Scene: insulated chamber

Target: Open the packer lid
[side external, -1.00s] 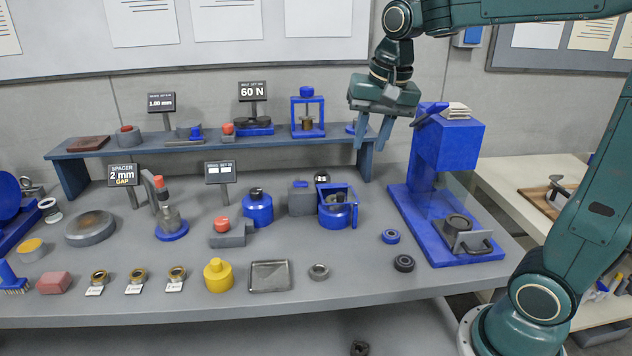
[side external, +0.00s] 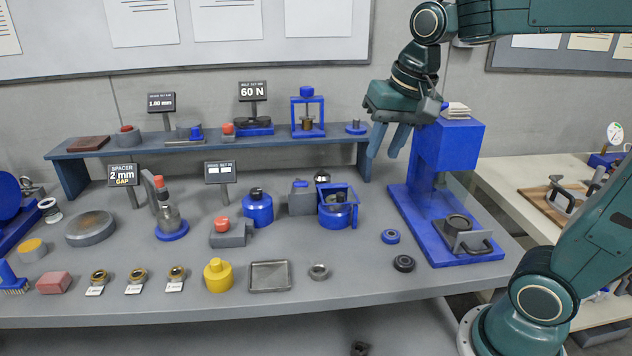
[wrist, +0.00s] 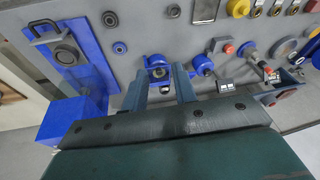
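No part is labelled as the packer, so I cannot tell for sure which lid is meant. A round blue pot with a square blue frame (side external: 337,212) around its top stands right of the table's middle. It also shows in the wrist view (wrist: 157,61), ahead of and between my fingertips. A tall blue machine (side external: 447,146) stands at the right, with a dark ring and a handled plate (side external: 470,243) on its base. My gripper (side external: 382,154) is open and empty, high up beside the machine's head, its fingers pointing down. Both parted fingers show in the wrist view (wrist: 162,78).
A raised shelf (side external: 222,141) with small fixtures and a blue press frame (side external: 308,112) runs along the back. A grey block (side external: 301,202) and a blue bottle (side external: 257,207) stand left of the pot.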

